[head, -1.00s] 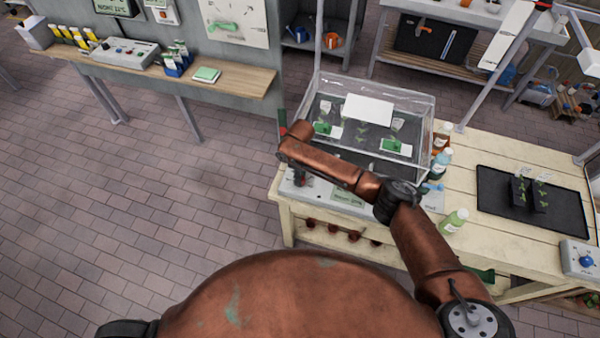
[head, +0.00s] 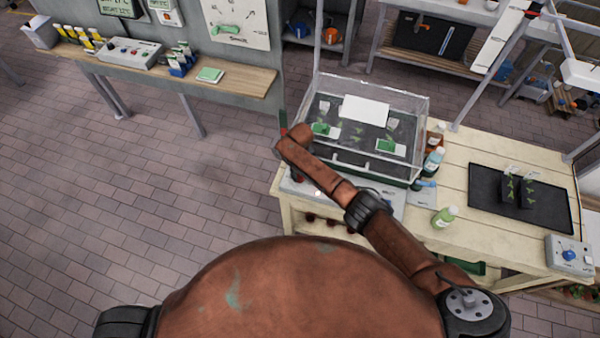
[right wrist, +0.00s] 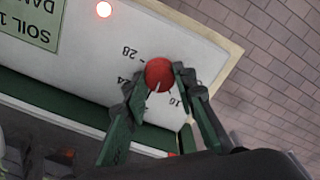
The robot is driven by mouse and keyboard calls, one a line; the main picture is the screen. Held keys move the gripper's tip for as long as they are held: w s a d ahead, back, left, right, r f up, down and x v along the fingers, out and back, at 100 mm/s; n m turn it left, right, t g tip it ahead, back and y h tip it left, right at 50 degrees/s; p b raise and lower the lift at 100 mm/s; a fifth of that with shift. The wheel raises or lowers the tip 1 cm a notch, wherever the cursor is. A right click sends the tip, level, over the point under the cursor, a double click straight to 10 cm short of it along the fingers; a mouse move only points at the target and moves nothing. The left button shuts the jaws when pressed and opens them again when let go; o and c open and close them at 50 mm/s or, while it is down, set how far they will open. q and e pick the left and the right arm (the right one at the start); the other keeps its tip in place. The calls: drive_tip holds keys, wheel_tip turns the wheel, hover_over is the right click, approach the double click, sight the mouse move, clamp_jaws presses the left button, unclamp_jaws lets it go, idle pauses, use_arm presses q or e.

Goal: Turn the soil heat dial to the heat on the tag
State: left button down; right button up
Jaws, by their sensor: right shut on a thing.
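The red soil heat dial (right wrist: 159,73) sits on a pale panel (right wrist: 190,45) with printed numbers; 28, 24 and 16 show around it. My right gripper (right wrist: 158,88) is shut on the dial, a green-padded finger on either side. I cannot tell exactly which number the dial points at. A green tag (right wrist: 28,22) beside it begins "SOIL 1" and is cut off by the view's edge. My left gripper is out of view.
A red lamp (right wrist: 104,9) glows on the panel. Open brick floor lies to the left.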

drive_tip(key=shift+m, duration=0.5)
drive_tip(key=o, duration=1.2)
drive_tip(key=shift+c, duration=0.2)
drive_tip(key=shift+r, duration=0.15)
wheel_tip(320, 180, up, 12)
